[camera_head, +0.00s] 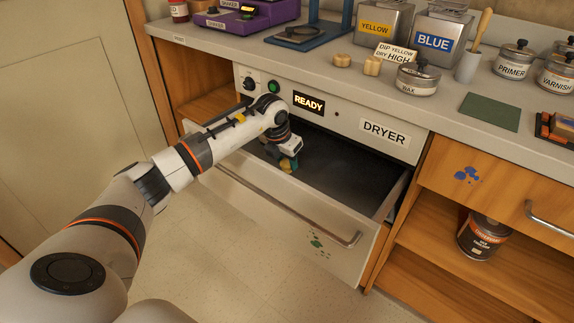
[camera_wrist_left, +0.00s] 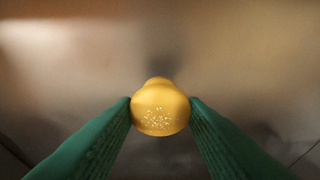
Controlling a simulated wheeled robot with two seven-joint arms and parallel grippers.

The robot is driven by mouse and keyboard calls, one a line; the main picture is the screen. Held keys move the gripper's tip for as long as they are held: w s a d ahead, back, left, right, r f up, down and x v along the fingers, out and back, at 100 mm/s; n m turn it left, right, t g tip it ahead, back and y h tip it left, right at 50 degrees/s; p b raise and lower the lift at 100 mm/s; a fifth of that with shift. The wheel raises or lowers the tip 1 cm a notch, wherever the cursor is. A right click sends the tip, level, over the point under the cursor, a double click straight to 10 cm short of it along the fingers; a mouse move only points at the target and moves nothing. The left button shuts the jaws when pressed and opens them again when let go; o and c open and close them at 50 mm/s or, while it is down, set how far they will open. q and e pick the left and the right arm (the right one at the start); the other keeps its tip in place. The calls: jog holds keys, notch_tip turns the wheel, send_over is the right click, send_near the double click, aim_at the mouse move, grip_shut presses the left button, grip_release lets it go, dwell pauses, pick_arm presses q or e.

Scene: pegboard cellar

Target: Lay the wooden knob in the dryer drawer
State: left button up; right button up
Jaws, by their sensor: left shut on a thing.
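My left gripper (camera_head: 287,167) reaches down into the open dryer drawer (camera_head: 345,170), toward its left part. It is shut on the wooden knob (camera_head: 285,169), of which only a small yellowish bit shows in the head view. In the left wrist view the knob (camera_wrist_left: 160,108) is glossy yellow with small bright specks, held between the two green fingers. A blurred grey-brown surface lies behind it; I cannot tell whether the knob touches the drawer floor. My right gripper is not in view.
The dryer panel above shows a lit READY sign (camera_head: 308,103). Two pale wooden knobs, one left (camera_head: 342,61) and one right (camera_head: 372,66), stand on the counter by a wax tin (camera_head: 417,78). The drawer's long handle (camera_head: 290,207) juts forward. The drawer's right part is clear.

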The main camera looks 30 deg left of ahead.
pick_arm(q)
jog(key=shift+f, duration=0.85)
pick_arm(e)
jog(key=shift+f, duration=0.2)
pick_arm(q)
jog(key=shift+f, duration=0.1)
jog(key=o, duration=1)
jog(key=shift+o, duration=0.2)
jog(key=p+v, duration=0.2)
jog(key=v, duration=1)
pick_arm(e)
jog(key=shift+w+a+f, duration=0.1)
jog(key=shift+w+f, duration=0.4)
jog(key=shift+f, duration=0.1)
